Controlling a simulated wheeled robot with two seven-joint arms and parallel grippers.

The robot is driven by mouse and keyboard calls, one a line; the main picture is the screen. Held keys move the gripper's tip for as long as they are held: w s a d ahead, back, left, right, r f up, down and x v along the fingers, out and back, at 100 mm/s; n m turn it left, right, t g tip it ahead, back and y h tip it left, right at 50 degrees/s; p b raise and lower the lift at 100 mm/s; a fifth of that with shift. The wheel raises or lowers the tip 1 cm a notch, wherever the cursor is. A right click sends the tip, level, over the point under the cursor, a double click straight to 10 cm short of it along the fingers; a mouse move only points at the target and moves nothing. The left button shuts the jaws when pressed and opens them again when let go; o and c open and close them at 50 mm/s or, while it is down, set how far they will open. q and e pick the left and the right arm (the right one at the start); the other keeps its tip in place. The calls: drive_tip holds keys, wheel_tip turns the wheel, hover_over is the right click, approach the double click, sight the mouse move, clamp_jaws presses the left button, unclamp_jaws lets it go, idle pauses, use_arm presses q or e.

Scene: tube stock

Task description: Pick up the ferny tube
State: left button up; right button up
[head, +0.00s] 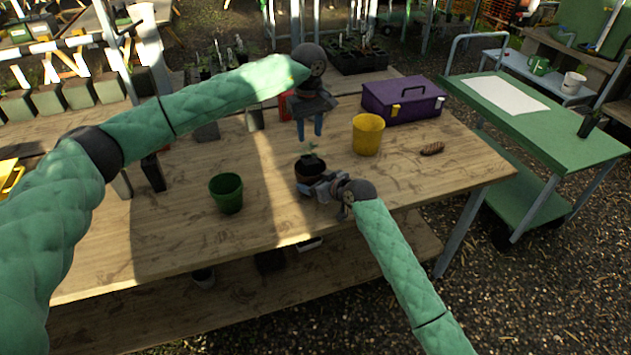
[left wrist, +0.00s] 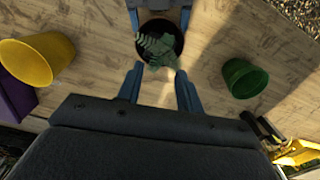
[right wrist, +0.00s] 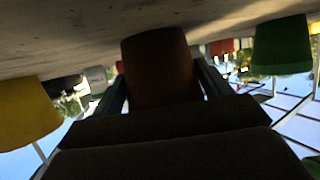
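A small ferny green plant (head: 311,149) stands upright in a round brown pot (head: 308,169) on the wooden table. The left wrist view shows its leaves (left wrist: 157,48) against the dark inside of the pot; any tube around its roots is hidden. My left gripper (head: 309,138) points down above the plant, open and empty, its fingertips apart from the leaves. My right gripper (head: 312,187) is low at the pot's near side. Its fingers lie against both sides of the pot, which fills the gap between them in the right wrist view (right wrist: 160,65).
A green pot (head: 226,194) stands to the left and a yellow pot (head: 368,135) to the right. A purple toolbox (head: 403,100) is behind the yellow pot. A dark tube (head: 153,172) stands at the left. The front table is clear.

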sight(310, 159)
drive_tip(key=c, duration=0.3)
use_arm(q)
drive_tip(key=shift+o, duration=0.2)
use_arm(e)
drive_tip(key=shift+c, duration=0.2)
use_arm(q)
drive_tip(key=shift+o, duration=1.3)
drive_tip(key=n, duration=0.6)
drive_tip(key=shift+f, duration=0.2)
drive_tip(key=n, duration=0.5)
drive_tip(key=shift+f+n, duration=0.15)
drive_tip(key=shift+n, duration=0.15)
drive_tip(key=n, duration=0.4)
drive_tip(key=shift+f+n, duration=0.15)
drive_tip(key=shift+n, duration=0.15)
drive_tip(key=shift+f, duration=0.35)
wheel_tip(310, 159, down, 11)
drive_tip(key=shift+f, duration=0.15)
